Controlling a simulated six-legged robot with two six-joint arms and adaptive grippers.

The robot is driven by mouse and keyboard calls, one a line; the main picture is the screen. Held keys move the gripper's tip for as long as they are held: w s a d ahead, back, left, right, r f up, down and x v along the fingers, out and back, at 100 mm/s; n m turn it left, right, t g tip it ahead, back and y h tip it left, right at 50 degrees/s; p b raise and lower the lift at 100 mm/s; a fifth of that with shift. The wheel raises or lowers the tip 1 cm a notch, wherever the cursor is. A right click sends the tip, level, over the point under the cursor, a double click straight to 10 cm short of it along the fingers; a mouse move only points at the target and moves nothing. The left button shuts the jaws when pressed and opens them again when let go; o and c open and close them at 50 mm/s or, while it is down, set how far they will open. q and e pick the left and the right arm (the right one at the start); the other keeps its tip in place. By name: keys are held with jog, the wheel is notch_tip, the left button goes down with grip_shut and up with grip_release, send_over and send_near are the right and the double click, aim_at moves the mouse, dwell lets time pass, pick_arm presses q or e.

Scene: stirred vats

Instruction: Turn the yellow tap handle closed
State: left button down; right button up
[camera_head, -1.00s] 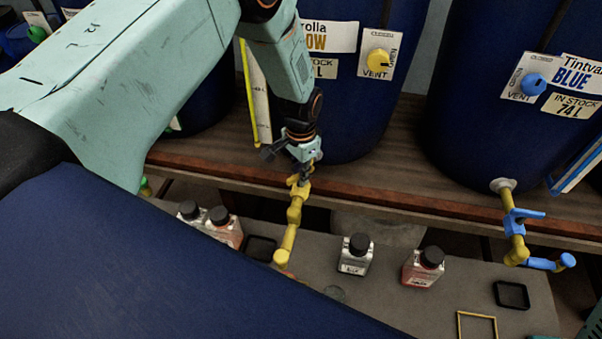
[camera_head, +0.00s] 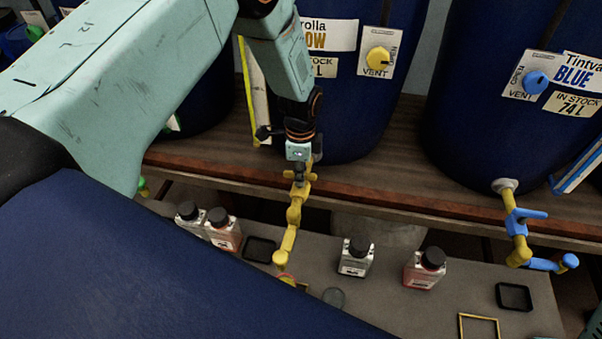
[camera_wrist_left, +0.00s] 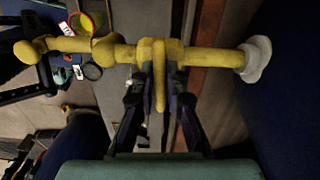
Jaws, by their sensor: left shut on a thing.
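The yellow tap (camera_head: 293,215) sticks out from the yellow-labelled blue vat (camera_head: 345,115), its spout hanging over the grey surface below. My left gripper (camera_head: 299,177) is at the top of the tap and partly hides the handle. In the left wrist view, the yellow handle (camera_wrist_left: 160,92) lies between the two dark fingers of the left gripper (camera_wrist_left: 161,84), which is shut on it. There the handle points crosswise to the tap's pipe (camera_wrist_left: 215,57). My right gripper is not in view.
A blue tap (camera_head: 515,225) on the neighbouring vat is to the right. Several black-capped bottles, including a clear one (camera_head: 356,258) and a red one (camera_head: 425,268), stand on the grey surface (camera_head: 390,300). A wooden shelf edge (camera_head: 400,205) runs behind the tap.

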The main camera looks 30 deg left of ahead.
pick_arm(q)
jog(key=shift+a+r+m, duration=0.1)
jog(key=shift+m, duration=0.3)
jog(key=c, duration=1.4)
grip_release()
jog(key=shift+o, duration=0.2)
notch_tip(320, 180, up, 12)
jog(key=shift+s, duration=0.1)
